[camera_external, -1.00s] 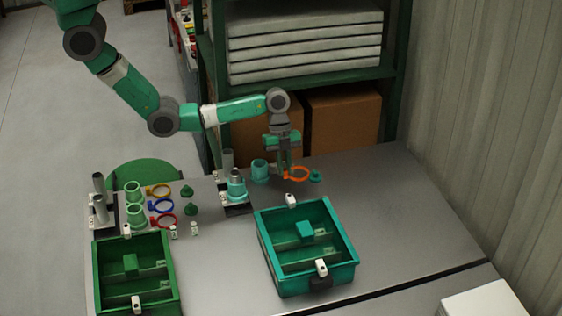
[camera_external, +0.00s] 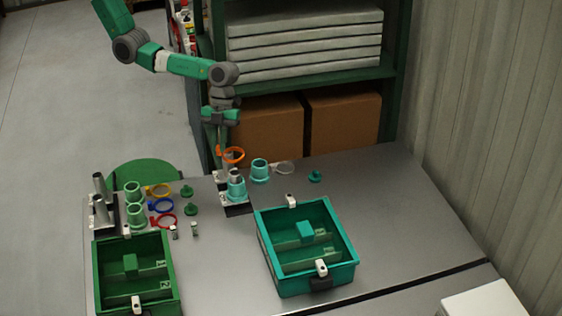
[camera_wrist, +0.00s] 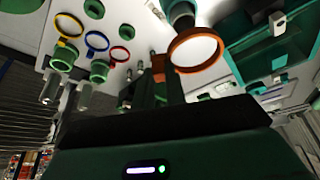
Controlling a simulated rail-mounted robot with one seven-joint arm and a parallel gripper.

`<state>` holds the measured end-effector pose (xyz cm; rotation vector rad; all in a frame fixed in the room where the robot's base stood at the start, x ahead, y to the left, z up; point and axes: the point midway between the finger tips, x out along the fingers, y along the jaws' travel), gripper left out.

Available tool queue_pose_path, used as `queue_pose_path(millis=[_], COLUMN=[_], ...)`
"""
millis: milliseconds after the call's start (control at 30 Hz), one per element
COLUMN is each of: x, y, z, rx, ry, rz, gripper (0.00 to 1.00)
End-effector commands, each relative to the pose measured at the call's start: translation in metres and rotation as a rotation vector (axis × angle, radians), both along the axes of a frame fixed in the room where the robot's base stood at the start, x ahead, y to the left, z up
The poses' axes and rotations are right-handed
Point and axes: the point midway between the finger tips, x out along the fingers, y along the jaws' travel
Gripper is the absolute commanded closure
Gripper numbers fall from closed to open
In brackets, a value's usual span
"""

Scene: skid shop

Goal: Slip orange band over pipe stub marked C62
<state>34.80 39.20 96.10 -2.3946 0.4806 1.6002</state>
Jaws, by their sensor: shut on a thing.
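My gripper (camera_external: 221,151) is shut on the orange band (camera_external: 232,155) and holds it in the air by its tab, the loop out to the right. In the wrist view the band (camera_wrist: 197,69) shows as an open ring beyond the fingers. Below it is a dark stand (camera_external: 237,210) with grey pipe stubs. The front stub (camera_external: 236,174) rises through a teal collar (camera_external: 237,190). The rear stub (camera_external: 221,174) is bare and partly hidden under the gripper. The band is above the stubs and around neither. I cannot read a C62 mark.
A loose teal collar (camera_external: 260,170), a pale ring (camera_external: 284,167) and a teal cap (camera_external: 315,176) lie to the right. A teal bin (camera_external: 337,285) stands in front. Green collars, coloured bands (camera_external: 161,205), another stub stand (camera_external: 100,212) and a green bin (camera_external: 171,262) are left.

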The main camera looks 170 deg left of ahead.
Motion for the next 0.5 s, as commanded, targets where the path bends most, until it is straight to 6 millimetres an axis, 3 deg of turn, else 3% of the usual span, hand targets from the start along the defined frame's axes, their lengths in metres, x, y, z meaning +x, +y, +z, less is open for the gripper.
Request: queue_pose_path(millis=[267, 500], x=[0.000, 0.000], y=[0.000, 0.000], z=[-0.010, -0.035], rx=[0.000, -0.001], ry=[0.000, 0.000], rz=[0.000, 0.000], gripper=[1.00, 1.00])
